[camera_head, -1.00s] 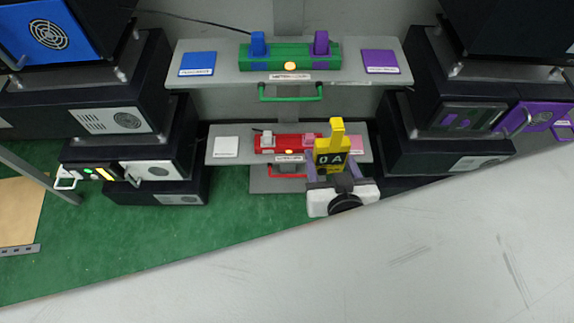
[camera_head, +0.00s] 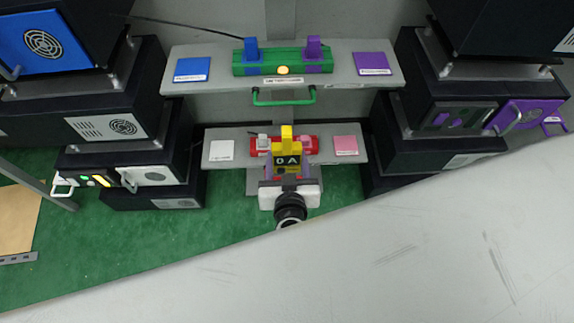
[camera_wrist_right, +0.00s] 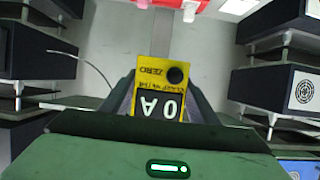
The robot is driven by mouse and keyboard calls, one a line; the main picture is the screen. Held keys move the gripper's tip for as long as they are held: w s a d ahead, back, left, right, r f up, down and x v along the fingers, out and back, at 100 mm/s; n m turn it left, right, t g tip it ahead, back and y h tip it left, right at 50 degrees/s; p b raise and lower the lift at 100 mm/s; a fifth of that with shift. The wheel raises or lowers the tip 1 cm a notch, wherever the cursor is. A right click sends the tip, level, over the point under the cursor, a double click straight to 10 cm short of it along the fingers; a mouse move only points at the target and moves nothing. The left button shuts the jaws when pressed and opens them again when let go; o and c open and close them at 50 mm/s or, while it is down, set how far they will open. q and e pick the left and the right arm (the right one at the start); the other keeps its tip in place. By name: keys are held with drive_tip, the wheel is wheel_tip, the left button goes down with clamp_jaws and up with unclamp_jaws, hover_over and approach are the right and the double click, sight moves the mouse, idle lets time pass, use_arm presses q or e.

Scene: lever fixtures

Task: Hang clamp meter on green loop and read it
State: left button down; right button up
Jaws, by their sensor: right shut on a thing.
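The clamp meter (camera_head: 288,157) is yellow with a black display reading 0 A. My right gripper (camera_head: 288,174) is shut on it and holds it upright in front of the lower shelf. In the right wrist view, the meter (camera_wrist_right: 157,88) appears upside down between the fingers of my right gripper (camera_wrist_right: 160,100). The green loop (camera_head: 284,103) is a handle-shaped bar below the upper shelf's front edge. It is above and apart from the meter in the head view. My left gripper is out of view.
The upper shelf has a green block (camera_head: 283,62) with blue and purple levers. The lower shelf has a red block (camera_head: 312,145), partly hidden by the meter. Dark equipment boxes (camera_head: 113,125) stand on both sides. A pale slanted surface (camera_head: 400,250) fills the lower right.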

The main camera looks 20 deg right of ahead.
drive_tip(key=w+d+f+b, duration=0.1)
drive_tip(key=w+d+b, duration=0.2)
drive_tip(key=w, duration=0.7)
drive_tip(key=shift+w+b, duration=0.15)
drive_tip(key=shift+b, duration=0.25)
drive_tip(key=shift+f, duration=0.15)
idle(0.4)
drive_tip(key=o, duration=1.4)
drive_tip(key=shift+c, duration=0.2)
